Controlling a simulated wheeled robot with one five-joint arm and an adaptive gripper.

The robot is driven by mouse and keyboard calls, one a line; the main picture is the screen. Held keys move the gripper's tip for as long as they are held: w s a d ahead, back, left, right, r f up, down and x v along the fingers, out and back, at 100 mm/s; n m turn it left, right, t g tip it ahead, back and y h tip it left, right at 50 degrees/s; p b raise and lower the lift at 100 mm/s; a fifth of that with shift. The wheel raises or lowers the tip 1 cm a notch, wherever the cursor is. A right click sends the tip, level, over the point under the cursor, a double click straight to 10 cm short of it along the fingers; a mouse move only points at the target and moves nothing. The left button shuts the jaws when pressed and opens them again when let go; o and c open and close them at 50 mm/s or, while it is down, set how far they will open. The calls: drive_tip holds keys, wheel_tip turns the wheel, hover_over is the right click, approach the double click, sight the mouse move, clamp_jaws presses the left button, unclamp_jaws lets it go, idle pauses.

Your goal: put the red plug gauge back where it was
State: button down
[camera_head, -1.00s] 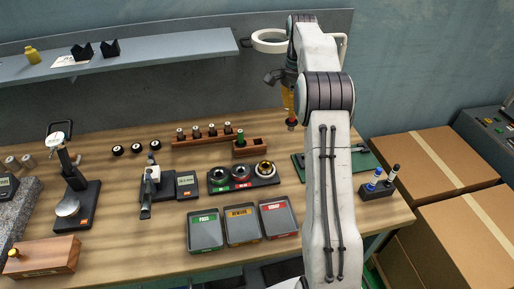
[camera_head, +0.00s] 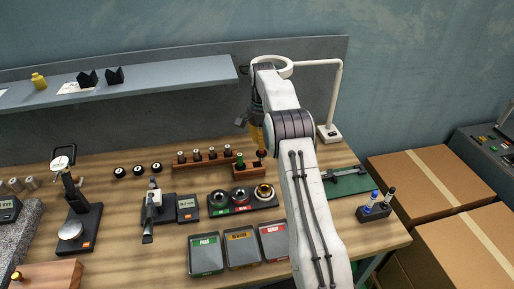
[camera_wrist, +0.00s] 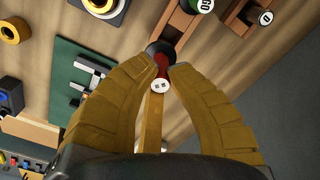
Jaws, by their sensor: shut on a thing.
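The red plug gauge (camera_head: 261,154) is held upright below my gripper (camera_head: 258,136) at the back of the bench. In the wrist view my gripper (camera_wrist: 164,69) has both fingertips closed around the red gauge (camera_wrist: 159,70), with its white marked end facing the camera. A small wooden block (camera_head: 248,172) holds the green plug gauge (camera_head: 240,160) at its left. The red gauge is over or at the right end of this block. The wrist view shows the block (camera_wrist: 180,27) just beyond the gauge's dark collar; I cannot tell whether the gauge's lower end is in it.
A longer wooden rack (camera_head: 205,160) with several dark gauges stands behind and left. Ring gauges on a black stand (camera_head: 243,205) lie in front. A green mat (camera_head: 345,182) with a caliper is to the right. Labelled trays (camera_head: 206,255) stand near the front edge.

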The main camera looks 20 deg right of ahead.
sight(257, 152)
drive_tip(key=shift+w+a+f+p, duration=0.3)
drive_tip(key=shift+w+a+f, duration=0.25)
drive_tip(key=shift+w, duration=0.15)
drive_tip(key=shift+f, duration=1.95)
drive_tip(key=shift+f, duration=0.1)
drive_tip(key=shift+f, duration=0.3)
drive_tip(key=c, duration=1.4)
unclamp_jaws()
drive_tip(key=shift+o, duration=0.2)
drive_tip(key=shift+r, duration=0.15)
